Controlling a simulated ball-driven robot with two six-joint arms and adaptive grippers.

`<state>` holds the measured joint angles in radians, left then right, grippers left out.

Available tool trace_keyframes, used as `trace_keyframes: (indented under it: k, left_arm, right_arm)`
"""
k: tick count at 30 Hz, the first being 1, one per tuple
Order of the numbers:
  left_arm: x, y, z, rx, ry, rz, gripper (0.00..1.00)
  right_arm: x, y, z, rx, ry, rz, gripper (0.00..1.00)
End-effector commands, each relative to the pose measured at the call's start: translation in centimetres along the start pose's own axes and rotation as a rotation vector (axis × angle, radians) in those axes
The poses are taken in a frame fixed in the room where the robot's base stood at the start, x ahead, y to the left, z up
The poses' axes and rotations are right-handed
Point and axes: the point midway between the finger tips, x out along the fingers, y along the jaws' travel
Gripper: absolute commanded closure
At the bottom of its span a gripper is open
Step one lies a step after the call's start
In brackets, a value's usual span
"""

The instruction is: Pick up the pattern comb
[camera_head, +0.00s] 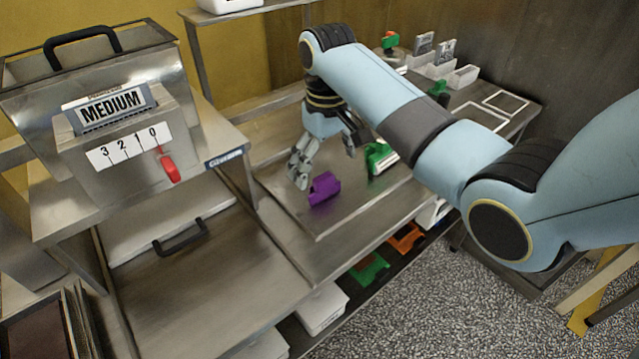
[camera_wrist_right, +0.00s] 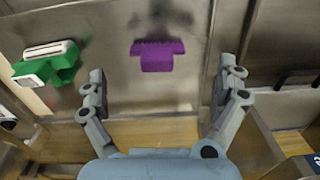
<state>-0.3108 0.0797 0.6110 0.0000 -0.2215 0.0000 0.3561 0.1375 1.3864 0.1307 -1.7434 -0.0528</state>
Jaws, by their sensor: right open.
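A purple block with a finely toothed edge (camera_head: 324,188), which looks like the pattern comb, lies on the steel work surface (camera_head: 345,215). It also shows in the right wrist view (camera_wrist_right: 158,55), beyond the fingertips and between their lines. My right gripper (camera_head: 325,160) is open and empty above the surface, close to the purple comb, with its fingers spread to either side in the wrist view. No contact with the comb is visible. My left gripper is not in view.
A green piece with a white top (camera_head: 378,157) lies close to the comb, also in the wrist view (camera_wrist_right: 47,62). A steel machine labelled MEDIUM (camera_head: 125,150) stands left. White bins (camera_head: 440,70) are at the back. Orange (camera_head: 406,238) and green (camera_head: 368,268) items sit on the lower shelf.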

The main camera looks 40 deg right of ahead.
Motion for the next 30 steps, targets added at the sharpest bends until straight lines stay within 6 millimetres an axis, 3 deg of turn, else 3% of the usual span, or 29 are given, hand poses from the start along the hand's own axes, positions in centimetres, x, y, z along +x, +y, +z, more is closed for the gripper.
trace_keyframes:
  k: [9,15,22,30]
  left_arm:
    - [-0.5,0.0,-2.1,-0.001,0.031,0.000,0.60]
    - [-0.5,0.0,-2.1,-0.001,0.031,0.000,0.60]
    - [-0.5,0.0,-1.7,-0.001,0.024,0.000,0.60]
    - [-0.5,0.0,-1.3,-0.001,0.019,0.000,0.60]
  right_arm:
    - [3.5,0.3,-0.2,-0.001,-0.004,0.000,0.00]
    - [6.0,0.4,-0.2,-0.001,-0.002,0.000,0.00]
    - [6.2,0.4,-0.3,-0.001,0.001,0.000,0.00]
    - [6.2,0.4,-0.3,-0.001,0.001,0.000,0.33]
